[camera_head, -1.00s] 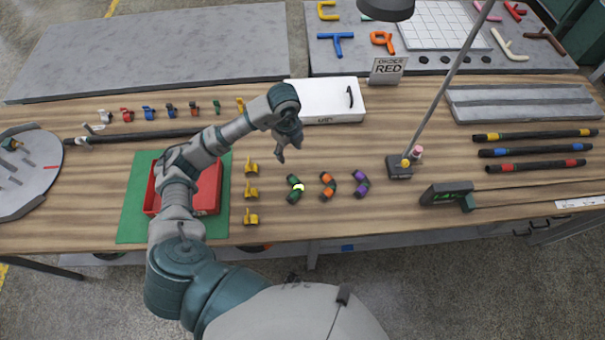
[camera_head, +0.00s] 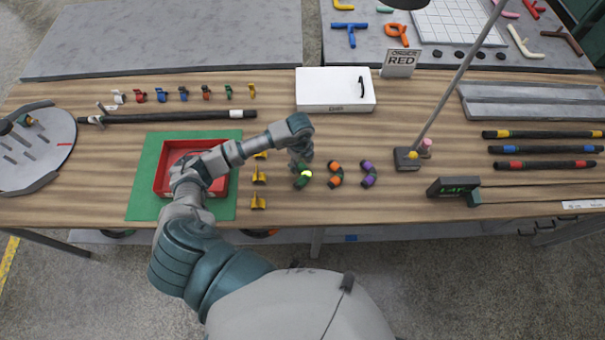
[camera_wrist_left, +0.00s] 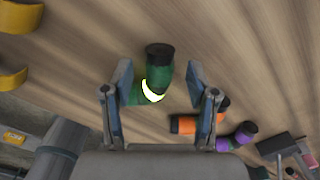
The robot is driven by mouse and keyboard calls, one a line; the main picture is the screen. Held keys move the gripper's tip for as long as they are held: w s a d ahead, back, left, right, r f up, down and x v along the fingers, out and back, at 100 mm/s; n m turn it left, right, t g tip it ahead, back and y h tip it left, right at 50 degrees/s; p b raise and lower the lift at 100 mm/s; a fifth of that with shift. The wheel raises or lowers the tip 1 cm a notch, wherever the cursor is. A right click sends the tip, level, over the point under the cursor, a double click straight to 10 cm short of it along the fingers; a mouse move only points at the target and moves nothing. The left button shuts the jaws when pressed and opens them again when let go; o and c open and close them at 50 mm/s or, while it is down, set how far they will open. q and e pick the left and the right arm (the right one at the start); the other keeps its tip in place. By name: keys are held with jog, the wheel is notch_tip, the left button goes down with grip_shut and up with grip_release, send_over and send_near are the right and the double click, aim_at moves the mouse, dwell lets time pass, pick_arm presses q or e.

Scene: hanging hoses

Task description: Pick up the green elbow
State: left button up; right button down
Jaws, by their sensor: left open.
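In the left wrist view the green elbow (camera_wrist_left: 157,78) lies between the two fingers of my left gripper (camera_wrist_left: 160,98), which is open. In the head view my left gripper (camera_head: 301,164) points down right at the elbow and partly covers it. I cannot tell whether a finger touches it. My right gripper is not seen.
An orange elbow (camera_head: 336,174) and a purple elbow (camera_head: 369,174) lie close to the right. Yellow clips (camera_head: 258,178) stand to the left, near a red tray (camera_head: 162,176) on a green mat (camera_head: 143,200). A lamp base (camera_head: 407,158) stands farther right.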

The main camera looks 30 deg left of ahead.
pick_arm(q)
jog(key=shift+d+f, duration=0.15)
jog(key=shift+f, duration=0.65)
jog(key=shift+a, duration=0.3)
grip_shut()
jog(key=shift+d, duration=0.15)
